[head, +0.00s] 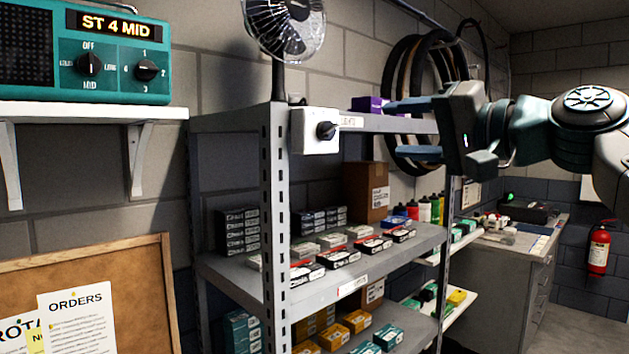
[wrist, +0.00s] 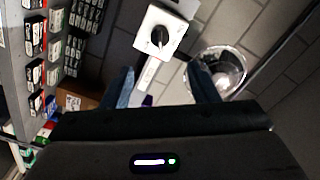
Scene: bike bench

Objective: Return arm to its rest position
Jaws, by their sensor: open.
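My gripper (head: 400,128) is open and empty in the head view, with its two blue fingers pointing left in front of the upper part of the metal shelf unit (head: 277,200). My arm reaches in from the right. In the wrist view my gripper (wrist: 162,88) shows its two fingers spread apart with nothing between them. The white switch box (head: 314,130) with a black knob is on the shelf post, left of my fingers and apart from them. The switch box also shows beyond the fingers in the wrist view (wrist: 150,52).
A fan (head: 285,28) stands above the switch box. Small boxes (head: 340,258) fill the shelves. Bike tyres (head: 400,90) hang on the wall behind my gripper. A teal radio (head: 110,55) sits on a wall shelf at left. A fire extinguisher (head: 599,248) hangs at right.

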